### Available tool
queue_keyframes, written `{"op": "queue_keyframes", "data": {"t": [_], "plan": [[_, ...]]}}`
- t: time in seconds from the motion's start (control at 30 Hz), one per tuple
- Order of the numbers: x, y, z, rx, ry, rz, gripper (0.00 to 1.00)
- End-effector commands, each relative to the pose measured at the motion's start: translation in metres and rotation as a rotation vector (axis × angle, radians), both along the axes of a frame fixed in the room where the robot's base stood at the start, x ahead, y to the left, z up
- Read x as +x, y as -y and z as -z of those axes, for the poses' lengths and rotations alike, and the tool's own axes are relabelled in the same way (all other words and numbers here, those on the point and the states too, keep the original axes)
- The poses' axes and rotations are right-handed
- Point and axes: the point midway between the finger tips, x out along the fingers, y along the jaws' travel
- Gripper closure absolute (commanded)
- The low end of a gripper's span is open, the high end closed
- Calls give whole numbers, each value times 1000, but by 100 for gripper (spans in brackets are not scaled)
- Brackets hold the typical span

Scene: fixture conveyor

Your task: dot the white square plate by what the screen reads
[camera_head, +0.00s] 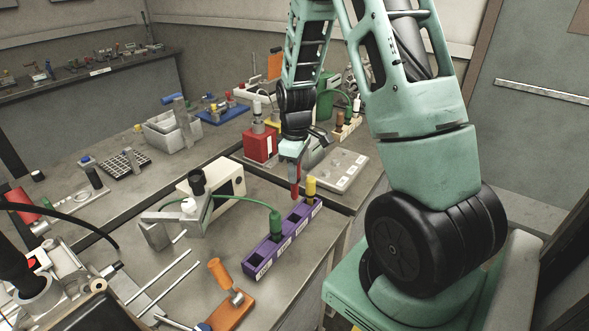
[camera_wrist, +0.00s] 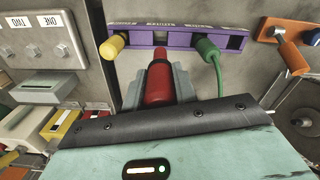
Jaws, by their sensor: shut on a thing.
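My gripper (camera_head: 293,157) is shut on a red marker-like piece (camera_head: 295,181), which points down; in the wrist view it (camera_wrist: 158,87) sits between the grey jaws (camera_wrist: 157,76). It is near a purple slotted rack (camera_head: 262,257); I cannot tell whether its tip is inside a slot. The rack holds a yellow piece (camera_head: 310,187) and a green piece (camera_head: 275,222) with a green cable. A white box with a dark screen (camera_head: 239,185) stands to the left; its reading is not legible. A pale panel (camera_head: 342,170) lies behind; I cannot tell whether it includes the white square plate.
An orange tool on a block (camera_head: 229,311) lies at the front. A red box (camera_head: 260,147) and a green box (camera_head: 325,97) stand behind. Labels reading ONE and TWO show on the pale panel in the wrist view (camera_wrist: 40,46). Some tabletop (camera_head: 190,275) left of the rack is bare.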

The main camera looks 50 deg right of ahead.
Motion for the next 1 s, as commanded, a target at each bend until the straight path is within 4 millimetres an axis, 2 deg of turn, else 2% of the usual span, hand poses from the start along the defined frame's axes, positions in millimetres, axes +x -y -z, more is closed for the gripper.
{"op": "queue_keyframes", "data": {"t": [0.7, 1.0], "plan": [[0, -1, 63, 1, 0, 0, 100], [0, -1, 70, 1, 0, 0, 100]]}}
